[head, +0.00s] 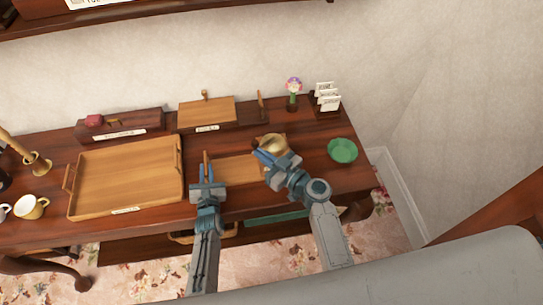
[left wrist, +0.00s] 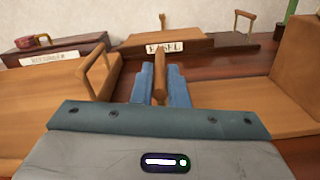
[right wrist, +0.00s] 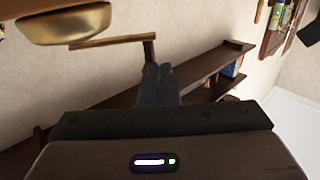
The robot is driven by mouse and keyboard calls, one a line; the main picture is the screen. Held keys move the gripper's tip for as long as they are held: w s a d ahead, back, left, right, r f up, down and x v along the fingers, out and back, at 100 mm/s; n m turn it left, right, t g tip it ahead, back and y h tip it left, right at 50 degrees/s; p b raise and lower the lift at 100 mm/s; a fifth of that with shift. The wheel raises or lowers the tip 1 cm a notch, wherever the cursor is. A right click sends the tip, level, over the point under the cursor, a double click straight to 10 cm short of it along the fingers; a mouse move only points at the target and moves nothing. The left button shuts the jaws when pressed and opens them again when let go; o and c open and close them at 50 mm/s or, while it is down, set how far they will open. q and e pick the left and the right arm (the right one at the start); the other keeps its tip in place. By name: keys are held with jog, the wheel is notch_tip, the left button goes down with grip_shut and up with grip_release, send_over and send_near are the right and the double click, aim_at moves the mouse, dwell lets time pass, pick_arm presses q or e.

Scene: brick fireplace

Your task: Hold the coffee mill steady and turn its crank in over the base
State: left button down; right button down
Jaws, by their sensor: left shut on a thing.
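The coffee mill stands on the dark wooden table. It has a tan wooden base (head: 240,168) and a brass bowl (head: 272,143) on top, which also shows in the right wrist view (right wrist: 65,24). Its crank (right wrist: 110,42) reaches out from the bowl to an upright knob (right wrist: 150,48). My left gripper (left wrist: 160,80) is shut on an upright wooden handle (left wrist: 160,58) beside the base. My right gripper (right wrist: 157,68) is at the crank's end, its fingers close together and the knob just beyond the tips. Contact with the knob is unclear. The right arm partly hides the mill in the head view.
A large wooden tray (head: 125,178) lies left of the mill. Labelled boxes (head: 205,113) stand along the back. A green bowl (head: 342,150) is to the right, with a flower figure (head: 293,92) and a card holder (head: 327,97) behind.

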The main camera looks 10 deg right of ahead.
jog(key=shift+s+a+x, duration=0.1)
jog(key=shift+a+x, duration=0.05)
jog(key=shift+x, duration=1)
jog(key=shift+s+a+x, duration=0.1)
jog(key=shift+a+x, duration=0.05)
jog(key=shift+x, duration=1)
jog(key=s+d, duration=0.2)
jog(key=s, duration=1.2)
jog(key=n+g+y, duration=0.3)
jog(key=g+y, duration=0.1)
send_near(265, 147)
jog(key=s+d+r, duration=0.3)
jog(key=s, duration=0.2)
jog(key=x, duration=1.4)
jog(key=shift+w, duration=0.2)
